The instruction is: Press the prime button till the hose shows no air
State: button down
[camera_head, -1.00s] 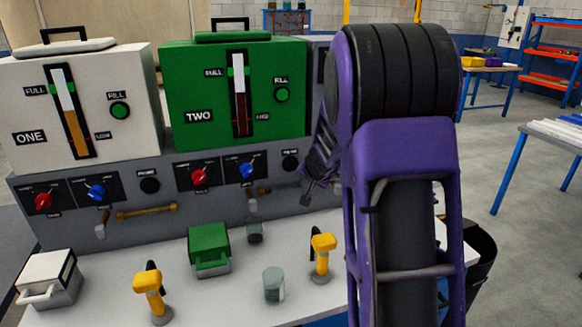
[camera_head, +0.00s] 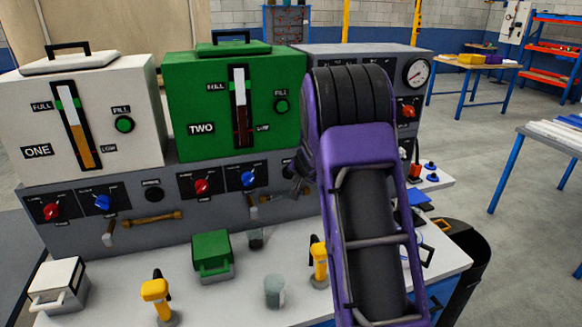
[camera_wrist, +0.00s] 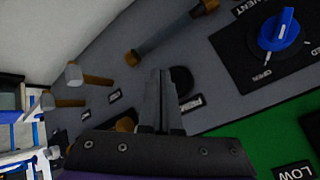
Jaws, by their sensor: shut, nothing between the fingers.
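A black round prime button (camera_wrist: 181,82) sits on the grey panel under the green tank TWO, beside its PRIME label (camera_wrist: 190,103). My gripper (camera_wrist: 160,76) is shut and empty, its fingertips in front of or right beside that button; I cannot tell if they touch. In the head view my gripper (camera_head: 300,187) is at the panel, partly hidden by my arm. A short hose (camera_wrist: 168,34), grey with brown ends, lies near the button. Another prime button (camera_head: 153,194) and a brown hose (camera_head: 150,215) are under the white tank ONE.
Red (camera_head: 202,186) and blue knobs (camera_head: 247,178) stick out of the panel. Below are a green box (camera_head: 211,252), a clear cup (camera_head: 275,291) and a yellow-handled tool (camera_head: 319,262). A gauge box (camera_head: 417,72) stands to the right.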

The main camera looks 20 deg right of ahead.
jog(key=shift+w+p, duration=0.3)
jog(key=shift+w, duration=0.4)
jog(key=shift+w, duration=0.15)
dwell(1.5)
jog(key=shift+w, duration=0.3)
jog(key=shift+w+p, duration=0.3)
jog(key=shift+w, duration=0.1)
dwell(0.5)
jog(key=shift+s, duration=0.15)
dwell(0.3)
jog(key=shift+s+b, duration=0.7)
jog(key=shift+b, duration=0.25)
